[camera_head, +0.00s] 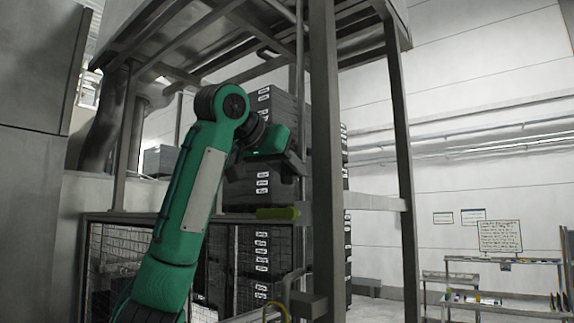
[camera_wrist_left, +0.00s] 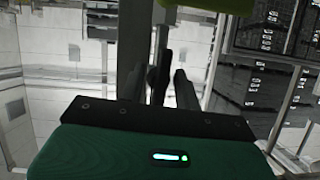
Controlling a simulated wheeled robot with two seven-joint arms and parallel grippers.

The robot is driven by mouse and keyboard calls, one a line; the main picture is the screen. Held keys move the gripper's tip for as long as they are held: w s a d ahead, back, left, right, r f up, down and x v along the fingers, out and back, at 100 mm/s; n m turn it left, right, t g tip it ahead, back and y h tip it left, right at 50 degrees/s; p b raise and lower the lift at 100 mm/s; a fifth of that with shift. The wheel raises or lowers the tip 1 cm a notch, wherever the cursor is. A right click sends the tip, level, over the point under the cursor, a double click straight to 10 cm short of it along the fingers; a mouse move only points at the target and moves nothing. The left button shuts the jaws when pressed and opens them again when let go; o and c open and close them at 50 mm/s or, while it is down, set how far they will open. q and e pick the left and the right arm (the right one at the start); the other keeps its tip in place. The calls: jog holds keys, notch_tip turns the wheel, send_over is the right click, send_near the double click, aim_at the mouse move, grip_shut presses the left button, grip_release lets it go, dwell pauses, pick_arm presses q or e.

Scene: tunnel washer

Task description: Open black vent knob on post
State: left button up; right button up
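My left gripper (camera_head: 297,164) is at the end of the green arm, close to the tall grey post (camera_head: 326,150) in the head view. In the left wrist view the gripper's dark fingers (camera_wrist_left: 168,78) point away from the camera, close together, with the post behind them. A dark upright shape shows at the fingers. I cannot tell whether it is the black vent knob or part of a finger, nor whether the fingers touch it. The knob is not clearly visible in the head view. My right gripper is in neither view.
A yellow-green bar (camera_head: 278,213) sits below the gripper beside the post; a yellow-green piece also shows at the top of the wrist view (camera_wrist_left: 212,3). Stacked black crates (camera_head: 262,187) stand behind the arm. A shelf rack (camera_head: 500,298) stands at the far right.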

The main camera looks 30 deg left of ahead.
pick_arm(q)
grip_shut()
jog(key=shift+n+b, duration=0.3)
jog(key=shift+b, duration=0.1)
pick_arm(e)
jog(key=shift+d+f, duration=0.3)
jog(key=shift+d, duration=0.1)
pick_arm(q)
grip_release()
